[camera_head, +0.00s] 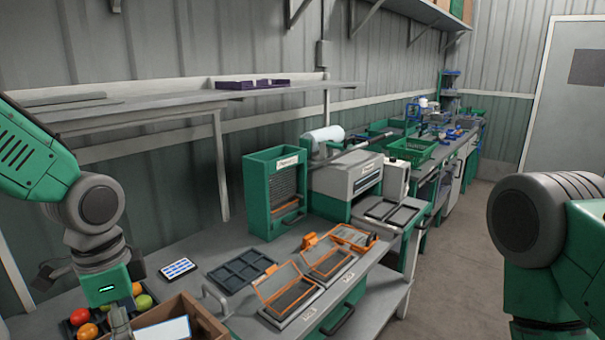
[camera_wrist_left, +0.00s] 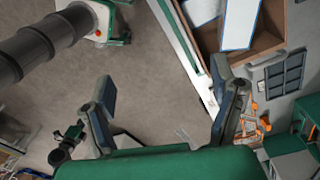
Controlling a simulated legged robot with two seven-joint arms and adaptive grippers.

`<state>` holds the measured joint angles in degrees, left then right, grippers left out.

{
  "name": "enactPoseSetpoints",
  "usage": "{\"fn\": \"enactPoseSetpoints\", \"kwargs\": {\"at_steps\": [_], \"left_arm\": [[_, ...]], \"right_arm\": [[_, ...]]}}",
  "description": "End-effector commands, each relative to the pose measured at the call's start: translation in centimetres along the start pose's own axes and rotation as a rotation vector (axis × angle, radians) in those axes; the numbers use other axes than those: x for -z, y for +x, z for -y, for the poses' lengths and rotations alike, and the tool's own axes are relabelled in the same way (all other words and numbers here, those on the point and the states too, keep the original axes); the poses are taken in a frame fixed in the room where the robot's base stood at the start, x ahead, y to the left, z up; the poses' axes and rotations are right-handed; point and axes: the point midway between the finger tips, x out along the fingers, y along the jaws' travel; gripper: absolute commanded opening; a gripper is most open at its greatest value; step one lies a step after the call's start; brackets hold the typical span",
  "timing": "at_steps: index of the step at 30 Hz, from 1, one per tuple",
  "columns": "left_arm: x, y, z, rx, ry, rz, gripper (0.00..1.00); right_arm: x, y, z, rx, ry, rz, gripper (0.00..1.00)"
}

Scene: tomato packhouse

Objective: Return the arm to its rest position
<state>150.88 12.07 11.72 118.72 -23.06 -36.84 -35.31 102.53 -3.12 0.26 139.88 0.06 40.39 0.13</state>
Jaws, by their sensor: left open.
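My left arm comes in from the left in the head view. Its gripper (camera_head: 121,322) points down at the lower edge, beside a cardboard box (camera_head: 204,316) and a dark tray of tomatoes. In the left wrist view the gripper (camera_wrist_left: 166,98) has its two dark fingers wide apart. Nothing is between them, and bare floor shows behind. My right arm shows at the right edge of the head view, bent, over the aisle. Its gripper is out of the frame.
Red, orange and green tomatoes (camera_head: 79,316) lie near the left gripper. A phone-like white-and-blue panel (camera_head: 179,268), a dark compartment tray (camera_head: 241,270) and orange-framed trays (camera_head: 289,291) lie on the bench. A green slotted cabinet (camera_head: 257,197) stands behind. The aisle floor (camera_head: 455,235) is clear.

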Motion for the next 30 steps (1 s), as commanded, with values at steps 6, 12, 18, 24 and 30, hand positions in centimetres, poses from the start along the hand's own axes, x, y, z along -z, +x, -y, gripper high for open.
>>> {"fn": "enactPoseSetpoints", "kwargs": {"at_steps": [6,12,18,24,30], "left_arm": [[0.0,5.5,-1.9,-0.047,-0.122,-0.027,0.79],[-1.2,12.5,-4.8,-0.09,-0.31,-0.052,0.79],[-5.2,21.2,-9.6,-0.11,-0.613,-0.046,0.79],[-10.3,26.4,-13.9,-0.06,-0.865,-0.023,0.79],[-15.0,28.8,-17.2,0.012,-1.027,0.008,0.79]], "right_arm": [[0.1,0.0,0.0,0.0,0.0,-0.001,0.0],[0.0,0.0,0.0,0.0,0.0,0.0,0.0],[0.0,0.0,0.0,0.0,0.0,0.0,0.0],[0.0,0.0,0.0,0.0,0.0,0.0,0.0],[0.0,0.0,0.0,0.0,0.0,0.0,0.0]]}}
